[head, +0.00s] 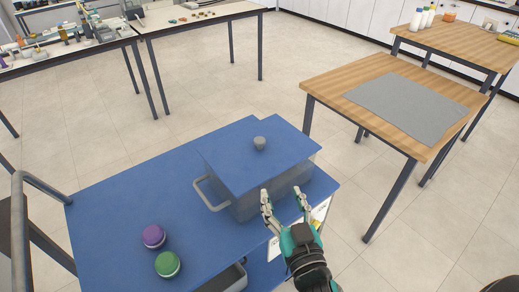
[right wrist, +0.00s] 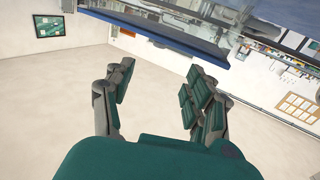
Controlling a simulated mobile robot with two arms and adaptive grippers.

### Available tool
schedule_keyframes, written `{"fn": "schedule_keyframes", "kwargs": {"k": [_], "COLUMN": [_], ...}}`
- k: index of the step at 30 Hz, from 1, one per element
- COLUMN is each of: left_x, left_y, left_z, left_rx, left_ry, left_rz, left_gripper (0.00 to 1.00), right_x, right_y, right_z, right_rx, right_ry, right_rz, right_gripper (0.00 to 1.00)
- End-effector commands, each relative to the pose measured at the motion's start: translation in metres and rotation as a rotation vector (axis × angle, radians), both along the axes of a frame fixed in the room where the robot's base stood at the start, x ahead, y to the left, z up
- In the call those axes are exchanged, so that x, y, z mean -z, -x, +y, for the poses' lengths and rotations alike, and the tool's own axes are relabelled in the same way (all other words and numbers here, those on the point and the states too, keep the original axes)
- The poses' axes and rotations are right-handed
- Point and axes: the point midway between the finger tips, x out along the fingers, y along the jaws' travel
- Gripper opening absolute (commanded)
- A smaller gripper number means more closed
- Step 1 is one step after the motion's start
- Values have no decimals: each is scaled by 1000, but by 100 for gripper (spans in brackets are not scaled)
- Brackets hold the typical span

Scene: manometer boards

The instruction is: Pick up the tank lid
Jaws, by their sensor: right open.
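The tank lid (head: 235,155) is a flat blue plate with a small grey knob (head: 260,143) on top. It lies on the grey tank (head: 245,207), which stands on a blue-topped cart (head: 120,205) and has a handle at its left side. My right gripper (head: 284,197) is open and empty, in front of the tank's near right side and apart from the knob. The right wrist view shows its two fingers (right wrist: 155,95) spread with nothing between them. My left gripper does not show.
A purple ball-like thing (head: 153,236) and a green one (head: 167,264) stand on the cart's front left. A wooden table with a grey mat (head: 408,106) is at the right. Benches with small items stand at the back left. Open floor lies between them.

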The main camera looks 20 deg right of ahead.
Motion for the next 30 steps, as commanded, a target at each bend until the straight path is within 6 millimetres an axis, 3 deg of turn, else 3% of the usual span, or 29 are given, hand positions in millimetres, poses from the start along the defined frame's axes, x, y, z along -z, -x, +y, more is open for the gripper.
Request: {"fn": "schedule_keyframes", "kwargs": {"k": [4,15,26,30], "left_x": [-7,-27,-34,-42], "left_y": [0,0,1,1], "left_z": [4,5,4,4], "left_rx": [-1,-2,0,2], "left_ry": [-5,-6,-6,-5], "left_rz": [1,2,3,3], "left_gripper": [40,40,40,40], "right_x": [-11,-10,-9,-10], "right_y": [-18,-97,-130,-153], "right_z": [2,-2,-4,-6], "right_rx": [-9,-7,-7,-7], "right_ry": [3,4,2,4], "right_rz": [-33,-28,-26,-26], "right_gripper": [55,55,55,55]}}
